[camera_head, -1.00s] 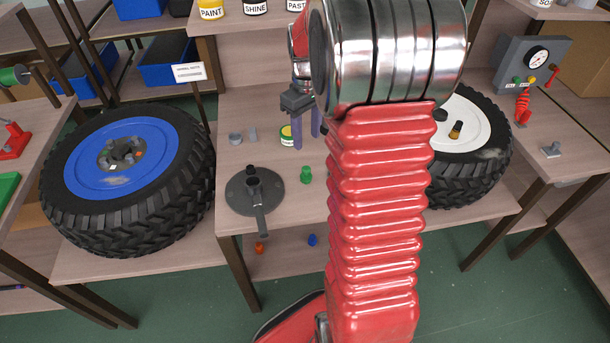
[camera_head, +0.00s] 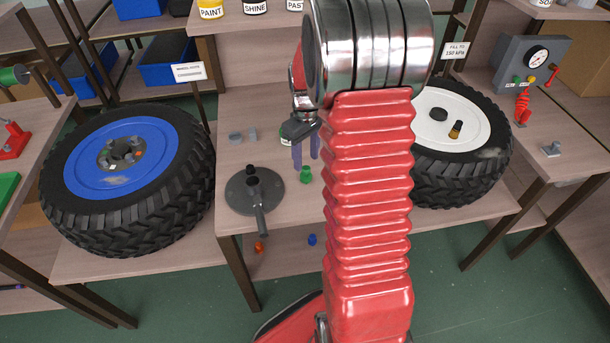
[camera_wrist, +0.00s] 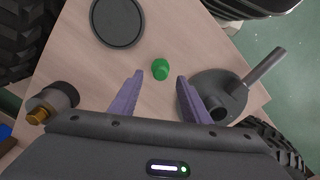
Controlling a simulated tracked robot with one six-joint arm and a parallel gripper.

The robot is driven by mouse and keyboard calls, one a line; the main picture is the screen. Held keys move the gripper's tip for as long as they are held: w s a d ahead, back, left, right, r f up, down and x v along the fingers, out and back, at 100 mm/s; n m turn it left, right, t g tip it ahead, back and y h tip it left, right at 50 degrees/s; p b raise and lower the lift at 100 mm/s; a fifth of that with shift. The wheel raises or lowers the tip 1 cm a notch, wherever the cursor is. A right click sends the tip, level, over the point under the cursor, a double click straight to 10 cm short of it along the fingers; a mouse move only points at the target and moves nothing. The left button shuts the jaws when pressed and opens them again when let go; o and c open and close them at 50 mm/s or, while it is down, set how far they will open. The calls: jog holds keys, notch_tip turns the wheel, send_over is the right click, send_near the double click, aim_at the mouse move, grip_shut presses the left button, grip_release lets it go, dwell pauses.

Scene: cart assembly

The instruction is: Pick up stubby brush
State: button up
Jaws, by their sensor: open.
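My gripper (camera_head: 305,155) is open and empty, with two purple fingers pointing down above the middle table. In the wrist view my gripper (camera_wrist: 152,92) has a small green piece (camera_wrist: 160,68) beyond and between its fingertips, standing apart from them on the wood. The green piece also shows in the head view (camera_head: 306,174), left of my arm. A dark cylinder with a brass-coloured end (camera_wrist: 52,100) lies left of my fingers in the wrist view. My arm hides part of the table in the head view.
A grey disc with a handle (camera_head: 240,196) lies left of the green piece. A dark round disc (camera_wrist: 118,22) lies in the upper wrist view. A blue-rimmed wheel (camera_head: 90,165) is at left; a white-rimmed wheel (camera_head: 470,120) is at right, with small pieces on it.

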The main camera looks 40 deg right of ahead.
aim_at(305, 167)
jog(key=shift+f, duration=2.6)
jog(key=shift+c, duration=0.6)
jog(key=c, duration=0.8)
